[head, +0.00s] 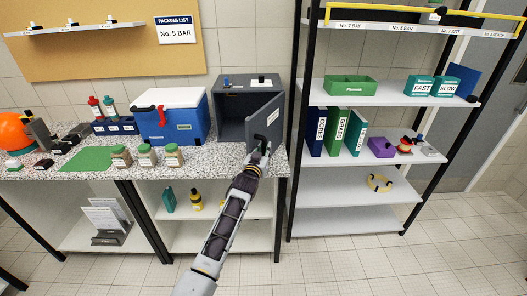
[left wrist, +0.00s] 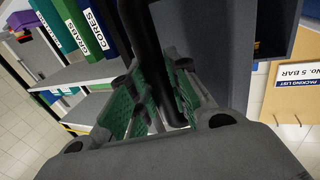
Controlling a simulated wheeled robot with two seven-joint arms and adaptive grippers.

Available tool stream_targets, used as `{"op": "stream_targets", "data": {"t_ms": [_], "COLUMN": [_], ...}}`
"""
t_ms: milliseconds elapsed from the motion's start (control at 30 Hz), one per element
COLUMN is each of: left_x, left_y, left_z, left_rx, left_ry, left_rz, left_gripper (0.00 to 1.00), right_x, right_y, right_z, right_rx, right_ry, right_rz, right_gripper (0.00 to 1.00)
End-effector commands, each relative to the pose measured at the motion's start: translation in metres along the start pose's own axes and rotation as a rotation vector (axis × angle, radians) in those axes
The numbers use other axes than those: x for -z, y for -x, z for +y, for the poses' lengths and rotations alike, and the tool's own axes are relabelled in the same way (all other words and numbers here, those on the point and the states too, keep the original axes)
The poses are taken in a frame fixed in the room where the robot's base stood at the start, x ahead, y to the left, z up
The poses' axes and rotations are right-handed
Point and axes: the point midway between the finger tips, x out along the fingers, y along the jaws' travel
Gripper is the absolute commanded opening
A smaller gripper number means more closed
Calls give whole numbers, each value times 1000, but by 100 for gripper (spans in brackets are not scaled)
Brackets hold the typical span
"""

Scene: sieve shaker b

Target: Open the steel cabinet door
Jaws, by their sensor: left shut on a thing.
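The dark grey steel cabinet (head: 233,107) stands on the speckled counter. Its door (head: 268,117) is hinged at the right and stands part open, with the dark interior showing at the left. My left gripper (head: 262,151) reaches up from the front to the door's outer face. In the left wrist view, the gripper's green-padded fingers (left wrist: 165,100) are shut on the black bar handle (left wrist: 145,40), and the grey door (left wrist: 205,45) lies just beyond. The gripper hides part of the handle in the head view. My right gripper is not in view.
A blue cooler (head: 180,122) stands left of the cabinet. Spice jars (head: 146,156) and a green mat (head: 86,159) lie further left. A black-framed shelf rack (head: 294,130) with binders (head: 335,132) stands close to the right of the door.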

Motion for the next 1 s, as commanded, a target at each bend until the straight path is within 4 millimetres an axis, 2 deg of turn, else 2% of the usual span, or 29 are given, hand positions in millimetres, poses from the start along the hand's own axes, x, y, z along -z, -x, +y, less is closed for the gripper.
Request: {"op": "stream_targets", "data": {"t_ms": [167,200,267,733,1000], "left_x": [1,1,1,0,-1], "left_y": [0,0,0,2,14], "left_z": [-1,-1,-1,-1,-1], "left_rx": [1,1,1,1,1], "left_ry": [-1,-1,0,0,0], "left_rz": [1,1,1,0,0], "left_gripper": [0,20,27,28,28], "right_x": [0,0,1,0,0], "right_y": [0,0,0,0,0], "right_z": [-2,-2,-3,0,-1], "right_rx": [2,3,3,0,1], "right_ry": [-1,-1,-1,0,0], "right_rz": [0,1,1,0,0], "right_gripper": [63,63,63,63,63]}}
